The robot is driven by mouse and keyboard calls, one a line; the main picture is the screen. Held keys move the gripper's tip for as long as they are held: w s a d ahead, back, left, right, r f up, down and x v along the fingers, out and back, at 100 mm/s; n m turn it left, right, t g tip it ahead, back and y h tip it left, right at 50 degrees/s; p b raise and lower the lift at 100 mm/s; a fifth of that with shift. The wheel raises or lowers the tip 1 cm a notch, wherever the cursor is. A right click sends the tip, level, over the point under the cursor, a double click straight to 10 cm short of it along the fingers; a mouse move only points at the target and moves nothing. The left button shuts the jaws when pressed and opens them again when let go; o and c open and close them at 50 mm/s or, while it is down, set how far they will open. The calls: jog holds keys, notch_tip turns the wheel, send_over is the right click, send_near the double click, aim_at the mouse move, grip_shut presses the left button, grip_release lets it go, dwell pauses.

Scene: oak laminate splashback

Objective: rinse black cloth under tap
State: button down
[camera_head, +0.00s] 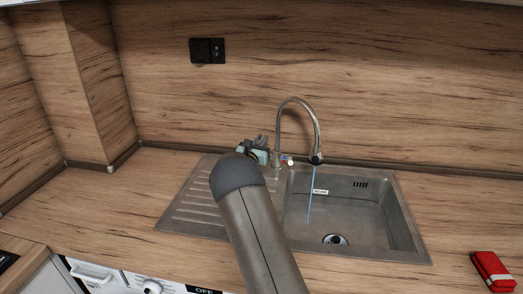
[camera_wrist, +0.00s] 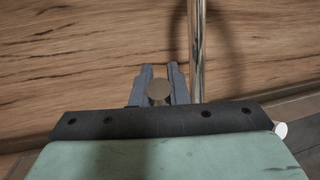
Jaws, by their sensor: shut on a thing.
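The tap (camera_head: 297,103) stands at the back of the steel sink, and a thin blue stream of water (camera_head: 312,190) falls from its spout into the basin (camera_head: 370,207). My gripper (camera_head: 262,140) is left of the tap's base, partly hidden behind my arm. In the wrist view its dark fingers (camera_wrist: 158,85) are shut on a round brownish-grey part (camera_wrist: 159,92), which I cannot identify for sure. The tap's upright pipe (camera_wrist: 197,50) is just right of the fingers. I cannot make out a black cloth in either view.
A ribbed drainboard (camera_head: 190,213) is left of the basin. A folded red thing (camera_head: 491,271) lies on the counter at the far right. A black socket (camera_head: 207,50) is on the wooden wall. A white appliance (camera_head: 130,280) is at the front left. The left counter is clear.

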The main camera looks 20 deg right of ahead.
jog(key=shift+s+a+f+t+h+b, duration=0.3)
jog(key=shift+f+b, duration=0.25)
jog(key=shift+b, duration=0.55)
jog(key=shift+s+r+b, duration=0.15)
jog(key=shift+r+b, duration=0.1)
jog(key=shift+b, duration=0.05)
jog(key=c, duration=1.4)
grip_release()
jog(key=b+v, duration=0.2)
jog(key=v, duration=1)
jog(key=shift+f, duration=0.1)
